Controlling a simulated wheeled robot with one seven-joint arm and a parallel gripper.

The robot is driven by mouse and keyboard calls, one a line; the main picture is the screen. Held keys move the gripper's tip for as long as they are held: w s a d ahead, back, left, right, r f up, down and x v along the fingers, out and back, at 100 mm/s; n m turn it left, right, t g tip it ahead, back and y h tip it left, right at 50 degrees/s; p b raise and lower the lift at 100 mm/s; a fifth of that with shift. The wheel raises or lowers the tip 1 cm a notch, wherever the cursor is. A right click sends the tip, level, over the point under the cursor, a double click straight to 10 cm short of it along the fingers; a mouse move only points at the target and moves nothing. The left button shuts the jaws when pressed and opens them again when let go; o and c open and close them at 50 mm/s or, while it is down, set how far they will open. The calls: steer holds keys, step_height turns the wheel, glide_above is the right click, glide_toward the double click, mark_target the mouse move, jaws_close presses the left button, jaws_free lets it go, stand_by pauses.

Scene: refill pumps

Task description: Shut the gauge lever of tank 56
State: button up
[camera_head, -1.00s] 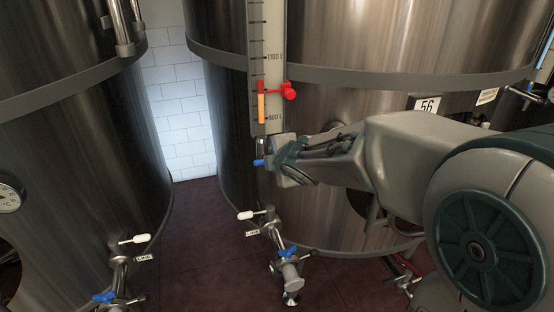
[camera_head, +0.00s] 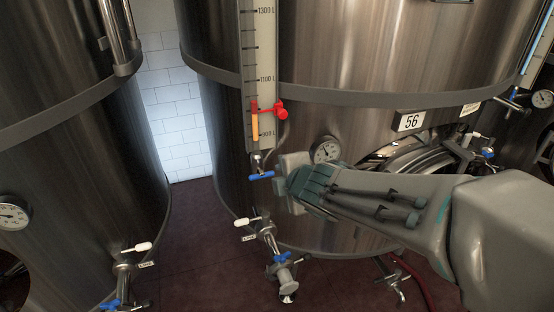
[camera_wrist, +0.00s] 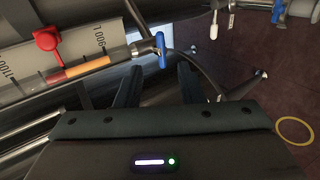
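Tank 56 (camera_head: 330,80) is a large steel tank with a "56" plate (camera_head: 411,121). Its gauge (camera_head: 258,70) has a red marker (camera_head: 282,111) and an orange column. The blue gauge lever (camera_head: 261,176) sits at the gauge's bottom end, its handle lying crosswise to the gauge. In the wrist view the lever (camera_wrist: 162,50) is just beyond and between the fingertips. My gripper (camera_head: 285,178) is just right of the lever in the head view; in the wrist view my gripper (camera_wrist: 160,75) has its fingers apart with nothing between them. I cannot tell whether it touches the lever.
Below is an outlet valve with a white handle (camera_head: 247,222) and a blue handle (camera_head: 283,257). A round dial (camera_head: 326,149) is on the tank behind my gripper. Another tank (camera_head: 75,150) stands at left. A yellow ring (camera_wrist: 295,130) shows on the floor.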

steer(key=shift+p+v, duration=0.3)
steer(key=shift+v, duration=0.65)
steer(key=shift+f, duration=0.1)
steer(key=s+d+f+m+g+h+b, duration=0.15)
steer(key=s+d+m+h, duration=0.3)
steer(key=d+m, duration=0.65)
steer(key=s+f+m+g+y, duration=0.1)
steer(key=s+f+m+g, duration=0.2)
steer(key=s+m, duration=0.7)
steer(key=shift+s+a+g, duration=0.25)
steer(key=shift+a+g, duration=0.2)
steer(key=shift+g, duration=0.8)
steer(key=shift+f, duration=0.15)
